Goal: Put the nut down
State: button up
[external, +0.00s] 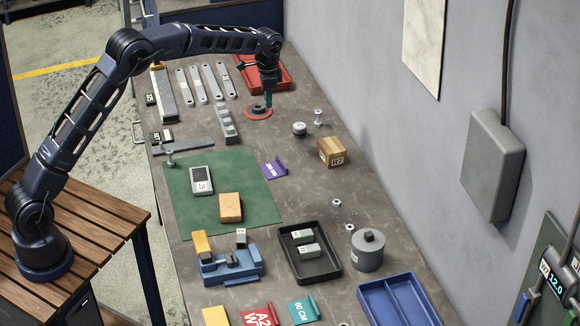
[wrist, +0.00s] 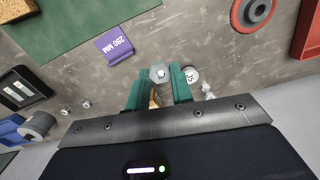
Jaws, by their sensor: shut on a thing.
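My gripper (external: 268,101) is high on the table's far part, pointing down beside a red disc (external: 250,116) with a dark ring on it. In the wrist view, its green fingers (wrist: 160,90) are shut on a small grey hexagonal nut (wrist: 159,74) held between the tips. The nut is hidden in the external view. The red disc also shows in the wrist view (wrist: 239,14), up and to the right of the nut, apart from it. I cannot tell the exact height of the nut above the table.
A red tray (external: 287,82) lies behind the gripper. A round weight (external: 299,129), an upright bolt (external: 318,118), a wooden block (external: 332,152) and a purple bracket (external: 273,168) stand nearer. Loose nuts (external: 336,202) lie further forward. Bare table shows between the disc and the purple bracket.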

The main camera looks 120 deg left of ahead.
jog(key=r, duration=0.2)
jog(key=n, duration=0.2)
send_over(331, 145)
notch_tip(331, 145, down, 6)
jog(key=shift+d+f, duration=0.15)
jog(key=shift+f, duration=3.45)
jog(key=shift+f, duration=0.1)
jog(key=o, duration=1)
